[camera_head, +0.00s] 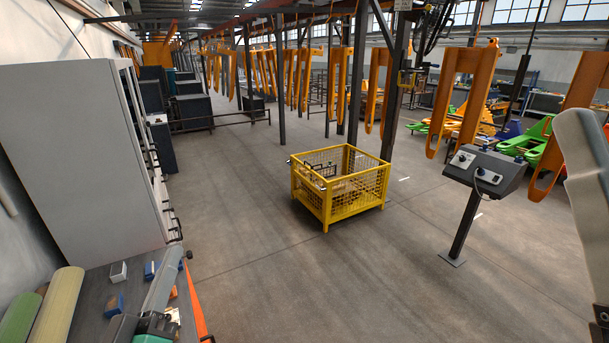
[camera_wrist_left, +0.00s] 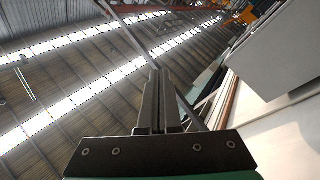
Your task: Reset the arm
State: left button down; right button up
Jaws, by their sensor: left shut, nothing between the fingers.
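My left gripper (camera_wrist_left: 160,75) shows in the left wrist view with its two dark fingers side by side and shut. Nothing is held between them. The fingers point up toward the roof in that view. In the head view, part of my left arm, grey and green, shows at the bottom left over a workbench (camera_head: 98,290). A pale part of my right arm shows at the right edge of the head view; my right gripper is not seen.
A grey cabinet (camera_head: 75,150) stands behind the bench. Small blue-and-white boxes (camera_head: 114,303) and green rolls (camera_head: 58,305) lie on it. A yellow mesh crate (camera_head: 340,185) and a control pedestal (camera_head: 463,225) stand on open floor. Orange fork frames (camera_head: 462,95) hang behind.

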pick_arm(q)
jog(key=s+d+r+m+t+h, duration=0.1)
jog(key=s+r+m+t, duration=0.1)
jog(key=s+r, duration=0.45)
jog(key=s+d+r+m+t+h, duration=0.1)
jog(key=s+r+m+t, duration=0.15)
jog(key=r, duration=0.75)
jog(key=s+d+r+m+t+h, duration=0.1)
jog(key=s+d+r+m+t, duration=0.15)
jog(key=s+r, duration=0.45)
notch_tip(320, 180, up, 14)
jog(key=w+g+p, duration=0.1)
jog(key=w+p, duration=0.1)
jog(key=p, duration=1.1)
jog(key=shift+a+m, duration=0.3)
jog(key=shift+a, duration=0.1)
